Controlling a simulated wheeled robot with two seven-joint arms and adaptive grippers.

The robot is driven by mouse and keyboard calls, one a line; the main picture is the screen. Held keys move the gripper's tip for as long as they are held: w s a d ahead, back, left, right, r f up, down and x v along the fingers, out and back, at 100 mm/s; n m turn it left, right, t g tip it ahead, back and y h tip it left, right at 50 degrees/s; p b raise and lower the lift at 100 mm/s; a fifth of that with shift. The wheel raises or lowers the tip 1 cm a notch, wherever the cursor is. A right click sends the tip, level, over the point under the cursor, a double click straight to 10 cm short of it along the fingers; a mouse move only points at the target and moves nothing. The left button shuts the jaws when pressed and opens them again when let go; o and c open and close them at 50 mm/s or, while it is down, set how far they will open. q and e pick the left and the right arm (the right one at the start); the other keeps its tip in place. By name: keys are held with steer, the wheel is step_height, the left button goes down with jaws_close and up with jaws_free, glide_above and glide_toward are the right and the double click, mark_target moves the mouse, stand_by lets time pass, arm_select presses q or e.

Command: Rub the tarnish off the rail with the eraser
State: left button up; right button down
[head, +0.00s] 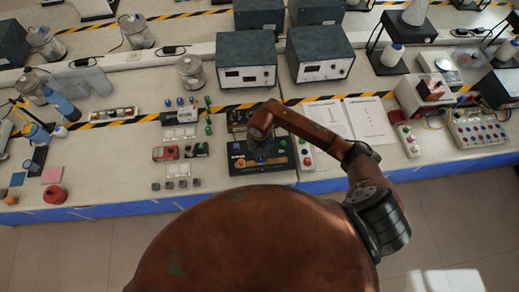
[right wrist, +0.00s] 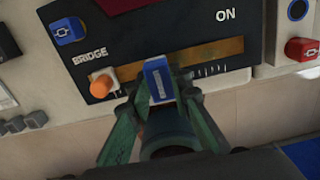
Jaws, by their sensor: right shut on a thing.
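In the right wrist view, the rail (right wrist: 212,52) is a flat brass-brown strip set in a black panel (right wrist: 190,28) marked BRIDGE and ON. The eraser (right wrist: 158,80) is a small blue block with pale lettering. My right gripper (right wrist: 158,95) is shut on it, one green finger on each side. The eraser's far end overlaps the rail left of its middle; I cannot tell if they touch. Tarnish is not clearly distinct from the strip's brown colour. In the head view, my right gripper (head: 262,150) is over the black box (head: 240,170) and hides the rail. My left gripper is not in view.
An orange knob (right wrist: 100,87) stands by the rail's left end, with a blue terminal (right wrist: 67,30) above it. A red terminal (right wrist: 302,49) is at right. Small parts (head: 170,184) lie left of the box. Open papers (head: 368,120) lie behind right.

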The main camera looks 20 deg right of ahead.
steer(key=shift+r+p, duration=1.5)
steer(key=shift+r, duration=1)
steer(key=shift+w, duration=0.1)
